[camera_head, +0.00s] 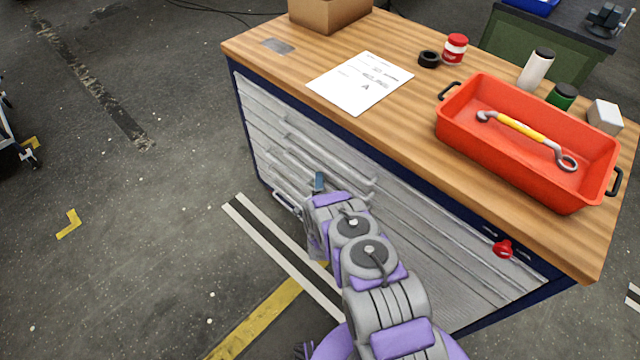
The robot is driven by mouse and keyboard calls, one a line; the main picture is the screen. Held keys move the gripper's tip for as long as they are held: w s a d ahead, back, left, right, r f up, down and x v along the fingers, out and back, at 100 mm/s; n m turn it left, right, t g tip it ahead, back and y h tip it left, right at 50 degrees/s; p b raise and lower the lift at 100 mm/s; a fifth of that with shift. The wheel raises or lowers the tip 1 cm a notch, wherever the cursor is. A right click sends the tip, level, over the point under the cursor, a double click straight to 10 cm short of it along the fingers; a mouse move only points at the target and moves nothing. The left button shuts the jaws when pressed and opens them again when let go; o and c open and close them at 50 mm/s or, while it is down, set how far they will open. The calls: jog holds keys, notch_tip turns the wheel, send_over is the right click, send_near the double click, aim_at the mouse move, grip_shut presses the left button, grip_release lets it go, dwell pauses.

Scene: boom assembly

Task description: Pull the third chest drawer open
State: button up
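The drawer chest (262,138) is dark blue with several light grey drawer fronts and long bar handles, under a wooden top. The upper fronts look flush with the frame. My purple and grey arm reaches across the front, and my gripper (304,198) is low at the left part of the chest, close to the handles. A small blue-grey piece stands up beside it and a pale narrow part lies to its left. My arm hides the lower middle fronts. I cannot tell whether the fingers touch a handle, or whether they are open or shut.
On the wooden top (405,120) are a red tray (462,130) with a yellow-handled tool (520,128), a paper sheet (360,82), a cardboard box (328,10), and several small containers. A red knob-like piece (503,249) is on the chest's right front.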

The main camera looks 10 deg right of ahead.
grip_shut()
dwell(0.3)
dwell(0.3)
